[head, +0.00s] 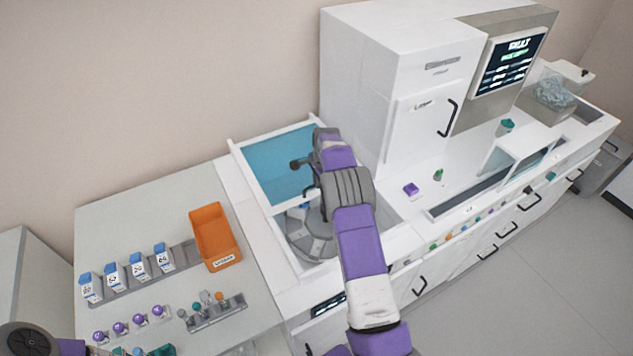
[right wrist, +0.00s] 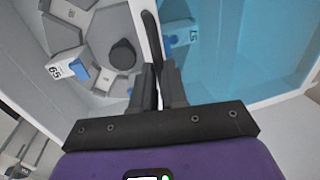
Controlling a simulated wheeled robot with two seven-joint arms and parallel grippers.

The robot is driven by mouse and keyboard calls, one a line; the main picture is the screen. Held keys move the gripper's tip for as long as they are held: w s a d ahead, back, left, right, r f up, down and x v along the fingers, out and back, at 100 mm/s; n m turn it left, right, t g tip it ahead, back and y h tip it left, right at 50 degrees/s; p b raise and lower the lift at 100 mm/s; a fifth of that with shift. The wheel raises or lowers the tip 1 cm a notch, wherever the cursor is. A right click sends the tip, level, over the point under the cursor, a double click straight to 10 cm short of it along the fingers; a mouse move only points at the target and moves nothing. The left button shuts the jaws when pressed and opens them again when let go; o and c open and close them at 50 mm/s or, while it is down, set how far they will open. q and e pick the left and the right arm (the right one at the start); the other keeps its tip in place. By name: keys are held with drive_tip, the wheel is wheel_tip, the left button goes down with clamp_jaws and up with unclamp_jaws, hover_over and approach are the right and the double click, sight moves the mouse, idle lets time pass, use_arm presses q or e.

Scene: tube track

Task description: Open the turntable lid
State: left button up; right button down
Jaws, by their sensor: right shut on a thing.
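The turntable lid is a blue see-through pane (head: 275,168) in a white frame, at the back of a white cabinet. The grey turntable (head: 312,240) shows uncovered in front of the lid's edge. In the right wrist view, grey turntable segments (right wrist: 100,38) lie left of the lid's white edge and the blue pane (right wrist: 225,60) lies right of it. My right gripper (right wrist: 158,75) is shut on the lid's black handle (right wrist: 152,32) at that edge. In the head view, my right arm hides part of the lid and turntable.
A white bottle marked 65 (right wrist: 60,70) sits at the turntable. Left is a grey bench with an orange bin (head: 213,237) and several blue-capped bottles (head: 138,265). A tall white cabinet (head: 390,75) stands close behind my right arm.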

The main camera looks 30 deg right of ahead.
drive_tip(key=c, duration=1.2)
unclamp_jaws()
drive_tip(key=shift+o, duration=0.2)
drive_tip(key=shift+r, duration=0.1)
wheel_tip(320, 180, up, 7)
drive_tip(key=s, duration=0.1)
drive_tip(key=shift+s+r, duration=0.15)
drive_tip(key=shift+s, duration=0.1)
